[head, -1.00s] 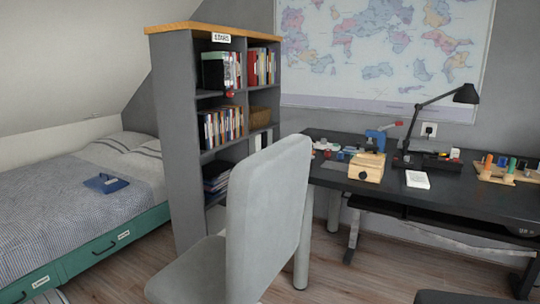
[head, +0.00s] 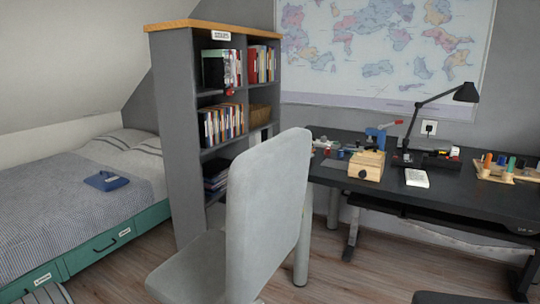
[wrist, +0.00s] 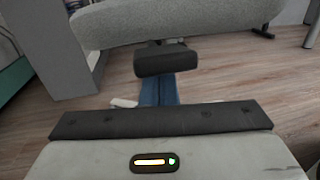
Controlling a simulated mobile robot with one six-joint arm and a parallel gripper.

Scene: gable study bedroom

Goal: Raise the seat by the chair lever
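The light grey chair (head: 268,205) stands in the front middle of the head view, its backrest to the right of its seat (head: 190,266). In the wrist view the seat's edge (wrist: 185,20) hangs across the top. A dark block that looks like the chair lever (wrist: 168,62) juts out below it. My gripper (wrist: 160,86) shows blue fingers close side by side, looking shut, directly under the block. Their tips are hidden by it, so I cannot tell whether they touch. My gripper is not visible in the head view.
A grey bookcase (head: 185,140) stands behind the chair. The bed (head: 60,205) is at left, and the dark desk (head: 455,196), with lamp and tools, is at right. Wooden floor (head: 345,278) is free between chair and desk. A table leg (wrist: 312,35) shows in the wrist view.

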